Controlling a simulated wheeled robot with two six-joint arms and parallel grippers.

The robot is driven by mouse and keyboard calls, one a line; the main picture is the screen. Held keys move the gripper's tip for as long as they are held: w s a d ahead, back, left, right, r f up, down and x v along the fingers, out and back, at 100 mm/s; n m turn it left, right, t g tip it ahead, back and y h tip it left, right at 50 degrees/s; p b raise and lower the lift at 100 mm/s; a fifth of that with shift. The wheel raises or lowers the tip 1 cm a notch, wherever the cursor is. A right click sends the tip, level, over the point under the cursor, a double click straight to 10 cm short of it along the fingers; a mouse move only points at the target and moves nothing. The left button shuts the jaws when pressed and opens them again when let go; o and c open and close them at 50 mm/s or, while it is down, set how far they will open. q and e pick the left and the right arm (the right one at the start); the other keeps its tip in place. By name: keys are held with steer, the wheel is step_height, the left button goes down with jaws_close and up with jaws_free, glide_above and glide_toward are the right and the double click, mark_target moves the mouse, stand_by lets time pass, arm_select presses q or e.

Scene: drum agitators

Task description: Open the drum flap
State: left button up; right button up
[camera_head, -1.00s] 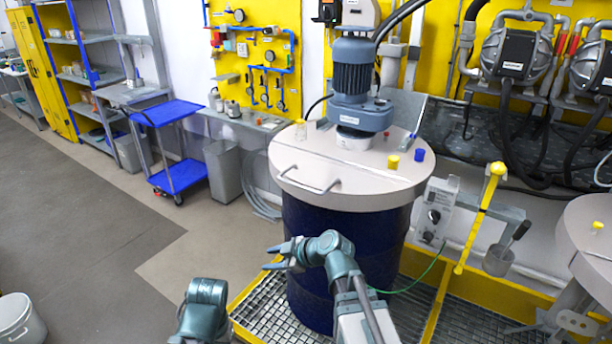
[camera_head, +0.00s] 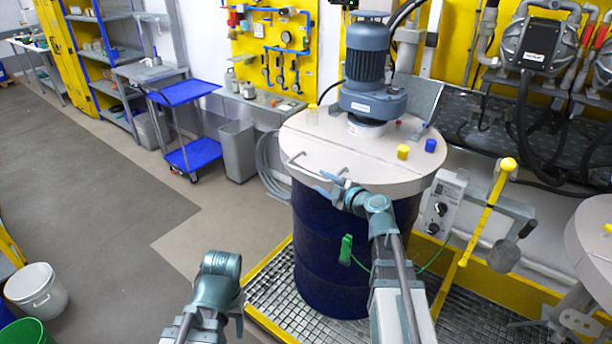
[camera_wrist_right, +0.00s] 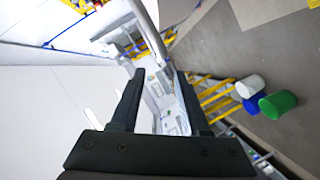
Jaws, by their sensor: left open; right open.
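The blue drum (camera_head: 315,245) has a flat pale lid (camera_head: 375,160), whose front flap carries a bent metal bar handle (camera_head: 305,168). The flap lies flat on the drum. My right gripper (camera_head: 328,183) is open at the right end of this handle, by the lid's front rim. In the right wrist view the handle (camera_wrist_right: 150,28) runs ahead of the spread fingers, near their tips; I cannot tell whether it is between them. My left gripper (camera_head: 236,308) is low at the front, left of the drum, with its fingers mostly hidden and nothing seen in it.
A motor (camera_head: 368,75) stands on the lid's rear part, with yellow and blue caps beside it. A blue trolley (camera_head: 190,125) is behind left.

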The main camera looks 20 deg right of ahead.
mark_target(309, 175)
steer(key=b+x, duration=0.1)
steer(key=x, duration=0.8)
steer(key=shift+w+a+f+b, duration=0.1)
steer(key=shift+w+a+b, duration=0.1)
steer(key=shift+b, duration=0.15)
jaws_close()
stand_by(0.9)
